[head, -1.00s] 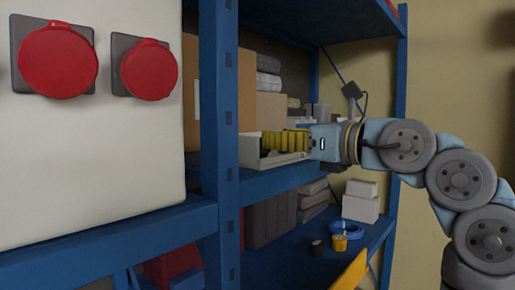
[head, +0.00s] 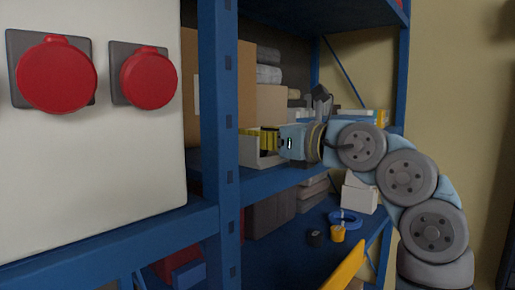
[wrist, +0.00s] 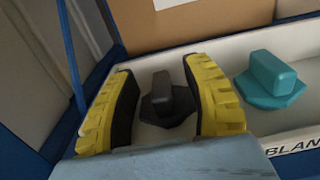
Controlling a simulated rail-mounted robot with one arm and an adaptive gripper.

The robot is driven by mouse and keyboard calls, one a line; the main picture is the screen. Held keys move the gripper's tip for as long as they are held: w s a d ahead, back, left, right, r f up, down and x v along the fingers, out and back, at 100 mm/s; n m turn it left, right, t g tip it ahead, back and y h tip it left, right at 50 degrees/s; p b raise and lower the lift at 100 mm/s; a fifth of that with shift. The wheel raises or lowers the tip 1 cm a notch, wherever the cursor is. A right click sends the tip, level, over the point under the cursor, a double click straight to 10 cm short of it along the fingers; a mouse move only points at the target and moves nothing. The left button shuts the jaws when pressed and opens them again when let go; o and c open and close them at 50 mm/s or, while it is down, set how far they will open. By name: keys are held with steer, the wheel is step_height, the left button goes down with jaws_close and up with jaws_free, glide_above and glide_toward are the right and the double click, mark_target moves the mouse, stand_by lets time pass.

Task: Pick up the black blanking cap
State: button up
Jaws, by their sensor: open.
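The black blanking cap (wrist: 166,103) shows in the wrist view, lying in a white tray (wrist: 290,124) with its raised grip upward. My gripper (wrist: 164,95) is open, with one yellow-and-black finger on each side of the cap. A gap shows between the cap and each finger; I cannot tell whether the fingertips reach down to its level. In the head view my gripper (head: 262,139) is at the white tray (head: 250,150) on the middle shelf, and the cap is hidden there.
A teal blanking cap (wrist: 269,81) lies in the same tray, right of my gripper. Cardboard boxes (head: 262,105) stand behind the tray. A blue shelf upright (head: 220,145) stands left of my gripper. Two red socket covers (head: 148,80) are on the white panel at left.

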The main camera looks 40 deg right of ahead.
jaws_close()
steer(key=shift+r, duration=0.15)
stand_by(0.4)
